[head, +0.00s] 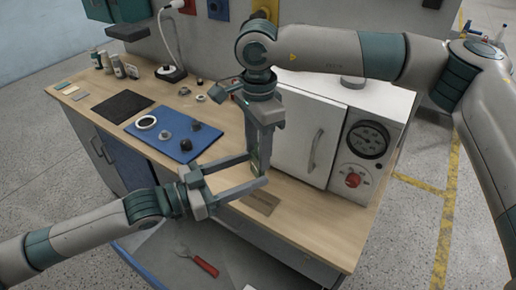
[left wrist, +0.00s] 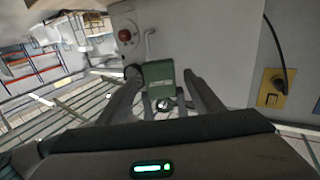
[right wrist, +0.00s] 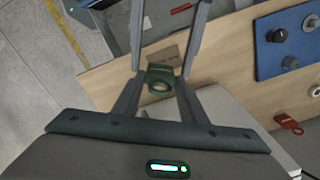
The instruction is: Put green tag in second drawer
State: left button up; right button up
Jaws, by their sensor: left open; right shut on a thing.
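The green tag (right wrist: 160,76) is between the fingers of my right gripper (head: 258,165), which is shut on it and points down over the bench's front part. In the left wrist view the tag (left wrist: 158,72) is a flat green block between the fingertips of my left gripper (left wrist: 160,80). My left gripper is open, coming in from the left; whether its fingers touch the tag cannot be told. In the head view the grippers mostly hide the tag. An open drawer (head: 235,270) below the bench's front edge holds a red-handled tool (head: 205,266); its level cannot be told.
The wooden bench (head: 310,225) carries a white cabinet (head: 302,130) with a gauge at right, a blue mat (head: 205,146) with knobs, and a black mat (head: 120,107). A red tag (right wrist: 288,123) lies near the cabinet. A brown plate (head: 262,203) lies near the front edge.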

pick_arm(q)
jog(key=v, duration=1.1)
jog(key=shift+a, duration=0.25)
jog(key=shift+s, duration=0.1)
